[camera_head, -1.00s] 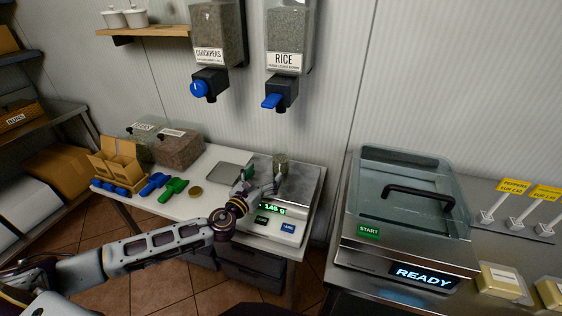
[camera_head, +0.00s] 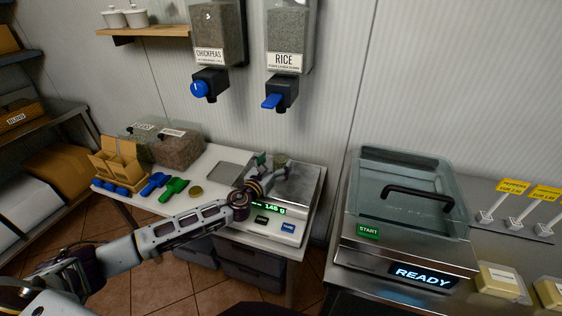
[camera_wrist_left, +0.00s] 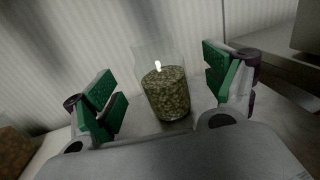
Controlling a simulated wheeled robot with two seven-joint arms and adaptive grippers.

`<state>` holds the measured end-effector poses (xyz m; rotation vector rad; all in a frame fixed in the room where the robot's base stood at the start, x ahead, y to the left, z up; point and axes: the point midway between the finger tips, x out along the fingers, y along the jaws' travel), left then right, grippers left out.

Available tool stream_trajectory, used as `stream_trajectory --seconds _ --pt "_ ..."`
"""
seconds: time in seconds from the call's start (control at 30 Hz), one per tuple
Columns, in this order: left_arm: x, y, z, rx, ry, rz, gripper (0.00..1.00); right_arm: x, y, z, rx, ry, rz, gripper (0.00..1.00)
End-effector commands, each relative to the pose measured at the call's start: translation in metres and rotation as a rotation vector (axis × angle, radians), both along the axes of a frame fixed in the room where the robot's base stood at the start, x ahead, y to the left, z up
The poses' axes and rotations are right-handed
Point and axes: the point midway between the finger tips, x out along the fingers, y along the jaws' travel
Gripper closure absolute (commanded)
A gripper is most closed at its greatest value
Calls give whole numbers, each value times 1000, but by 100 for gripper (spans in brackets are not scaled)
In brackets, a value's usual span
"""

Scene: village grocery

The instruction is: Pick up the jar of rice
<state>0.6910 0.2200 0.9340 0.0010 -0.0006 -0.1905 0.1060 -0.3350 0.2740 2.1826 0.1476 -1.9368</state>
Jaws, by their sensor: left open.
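The jar of rice (camera_head: 281,160) is a small clear glass jar, partly filled with greenish-brown grains, standing upright on the scale (camera_head: 305,185). The left wrist view shows the jar (camera_wrist_left: 166,93) between the two green-padded fingers, with a gap on each side. My left gripper (camera_head: 266,163) is open and empty at the jar. In the head view the gripper and wrist hide part of the jar and scale. My right gripper is not in view.
The rice dispenser (camera_head: 285,65) and chickpeas dispenser (camera_head: 211,55) hang on the wall above. Blue and green scoops (camera_head: 174,186) and a metal tray (camera_head: 232,171) lie left of the scale. A sealing machine marked READY (camera_head: 405,225) stands to the right.

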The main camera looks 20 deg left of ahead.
Motion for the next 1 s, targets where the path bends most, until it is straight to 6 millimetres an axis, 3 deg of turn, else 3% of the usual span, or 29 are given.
stream_trajectory --seconds 0.47,1.0 --pt "4 -1 -1 -1 1 0 15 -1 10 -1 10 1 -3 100" --pt "46 -7 -7 -1 0 1 15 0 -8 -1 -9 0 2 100"
